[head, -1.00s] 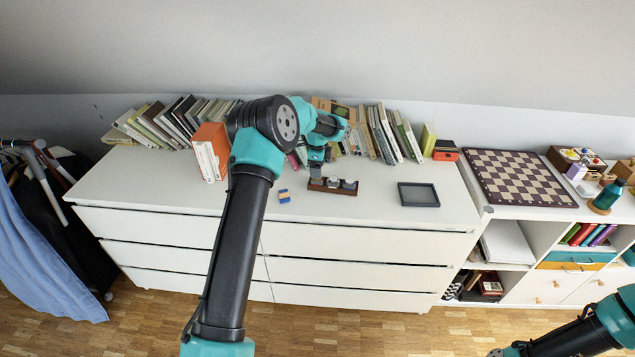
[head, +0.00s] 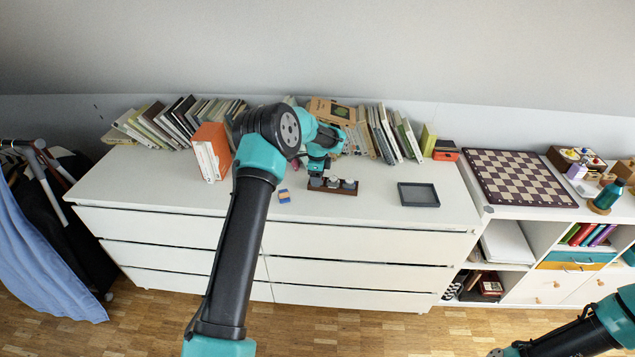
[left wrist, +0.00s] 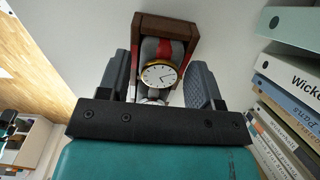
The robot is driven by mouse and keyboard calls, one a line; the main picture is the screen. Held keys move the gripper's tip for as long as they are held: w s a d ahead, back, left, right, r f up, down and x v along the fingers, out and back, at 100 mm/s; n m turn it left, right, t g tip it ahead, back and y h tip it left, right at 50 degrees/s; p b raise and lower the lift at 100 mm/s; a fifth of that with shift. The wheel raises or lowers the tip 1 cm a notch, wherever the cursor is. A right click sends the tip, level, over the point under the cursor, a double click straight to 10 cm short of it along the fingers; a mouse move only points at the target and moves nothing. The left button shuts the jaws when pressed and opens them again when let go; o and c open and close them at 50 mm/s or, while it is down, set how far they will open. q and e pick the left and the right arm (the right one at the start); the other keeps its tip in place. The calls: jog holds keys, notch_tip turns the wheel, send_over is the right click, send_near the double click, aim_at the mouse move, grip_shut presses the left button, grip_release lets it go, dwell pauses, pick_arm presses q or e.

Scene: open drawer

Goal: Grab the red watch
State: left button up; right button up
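In the left wrist view, a watch (left wrist: 159,75) with a white round dial and gold rim lies between my fingers. Grey and red material shows behind the dial; I cannot tell which part is strap. It is at the near end of a brown wooden holder (left wrist: 194,38). In the head view the holder (head: 347,192) stands on the dresser with several grey and white items. My left gripper (head: 318,182) is over its left part. In the left wrist view the gripper (left wrist: 160,88) is open, a finger on each side of the watch, contact unclear.
A grey tray (head: 418,195) lies to the right on the dresser top (head: 380,210). A small blue and tan block (head: 284,196) is left of the holder. Rows of books (head: 385,135) stand behind. A chessboard (head: 515,178) is on the right cabinet.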

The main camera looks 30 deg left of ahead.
pick_arm(q)
jog(key=c, duration=0.8)
jog(key=shift+o, duration=0.2)
jog(key=shift+r, duration=0.15)
jog(key=shift+r, duration=1.55)
jog(key=s+d+r, duration=0.1)
jog(key=s+d, duration=0.7)
jog(key=s, duration=0.5)
jog(key=shift+s+d+r, duration=0.2)
jog(key=shift+s+r, duration=0.1)
jog(key=shift+s, duration=0.05)
